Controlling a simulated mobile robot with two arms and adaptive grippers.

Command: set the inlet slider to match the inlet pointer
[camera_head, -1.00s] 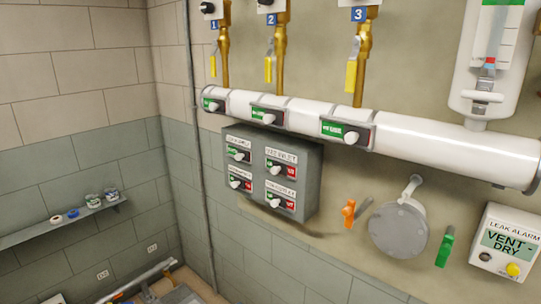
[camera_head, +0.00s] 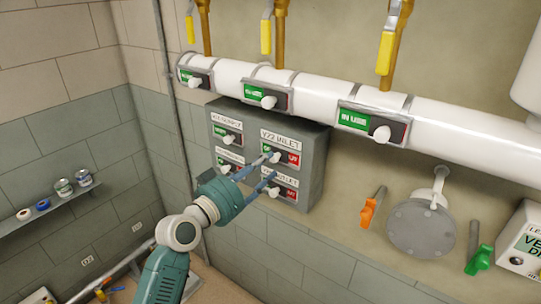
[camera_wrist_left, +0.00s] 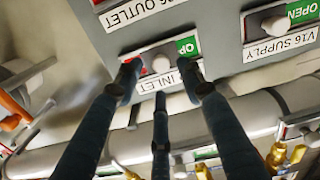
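The inlet slider is at the upper right of the grey panel (camera_head: 314,160), under the "V22 INLET" label as I read it in the head view. Its white knob (camera_head: 275,158) stands between a green field on the left and a red field on the right. In the wrist view the knob (camera_wrist_left: 160,63) shows upside down, beside green. My left gripper (camera_head: 268,167) is open at the panel. In the wrist view its fingers (camera_wrist_left: 160,76) are spread around the knob, with no clear grip. I cannot pick out an inlet pointer. My right gripper is not in view.
Other sliders, including the outlet slider (camera_head: 279,191), share the panel. A white pipe (camera_head: 325,101) runs just above. An orange handle (camera_head: 369,212), a round grey cover (camera_head: 421,230) and a green handle (camera_head: 479,260) are to the right. A shelf (camera_head: 45,211) is at left.

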